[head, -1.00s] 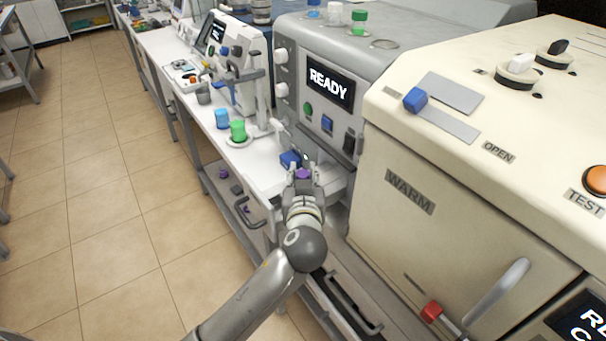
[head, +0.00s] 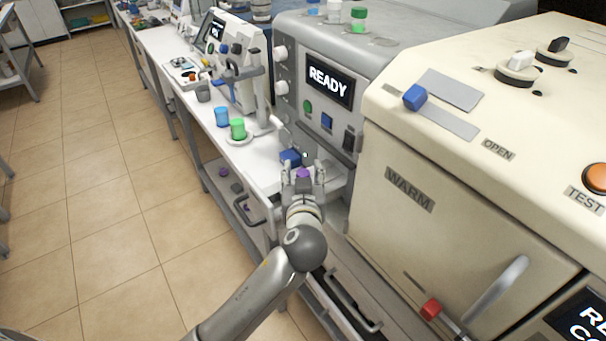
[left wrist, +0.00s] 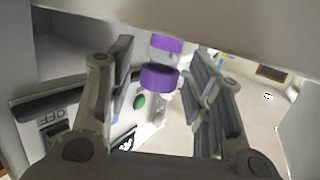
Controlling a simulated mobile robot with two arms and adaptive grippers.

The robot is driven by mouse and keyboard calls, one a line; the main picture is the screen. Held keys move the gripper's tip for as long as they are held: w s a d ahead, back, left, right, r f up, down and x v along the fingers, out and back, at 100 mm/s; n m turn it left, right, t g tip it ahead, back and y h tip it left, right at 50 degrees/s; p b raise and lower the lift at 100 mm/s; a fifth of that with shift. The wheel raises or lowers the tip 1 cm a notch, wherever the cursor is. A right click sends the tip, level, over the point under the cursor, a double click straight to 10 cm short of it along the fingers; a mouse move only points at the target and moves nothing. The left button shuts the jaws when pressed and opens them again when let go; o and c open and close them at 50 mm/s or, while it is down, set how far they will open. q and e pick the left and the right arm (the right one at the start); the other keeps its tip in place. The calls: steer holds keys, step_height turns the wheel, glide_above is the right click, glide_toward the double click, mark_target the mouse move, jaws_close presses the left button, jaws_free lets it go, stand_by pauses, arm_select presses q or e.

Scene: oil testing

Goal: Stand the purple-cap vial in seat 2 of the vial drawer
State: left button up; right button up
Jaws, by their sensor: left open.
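The purple cap of the vial (head: 303,173) shows between the fingers of my left gripper (head: 304,178), low in front of the grey READY machine. In the left wrist view the purple cap (left wrist: 158,79) sits in the gap between the spread fingers, with clear space on each side. My left gripper is open. A second purple patch (left wrist: 167,43) shows beyond that cap; I cannot tell what it is. A pale drawer or ledge (head: 338,180) shows beside the gripper. The vial's body and the seat numbers cannot be made out. My right gripper is not in view.
A blue block (head: 290,158) lies just beyond the fingers. Green (head: 238,129) and blue (head: 222,117) cups stand on the white bench. The cream WARM oven (head: 440,210) is close on the right. Open floor (head: 110,200) lies to the left.

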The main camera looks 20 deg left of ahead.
arm_select(q)
steer(key=b+v, duration=0.2)
steer(key=v, duration=0.9)
steer(key=shift+s+d, duration=0.15)
steer(key=shift+s, duration=0.15)
stand_by(0.6)
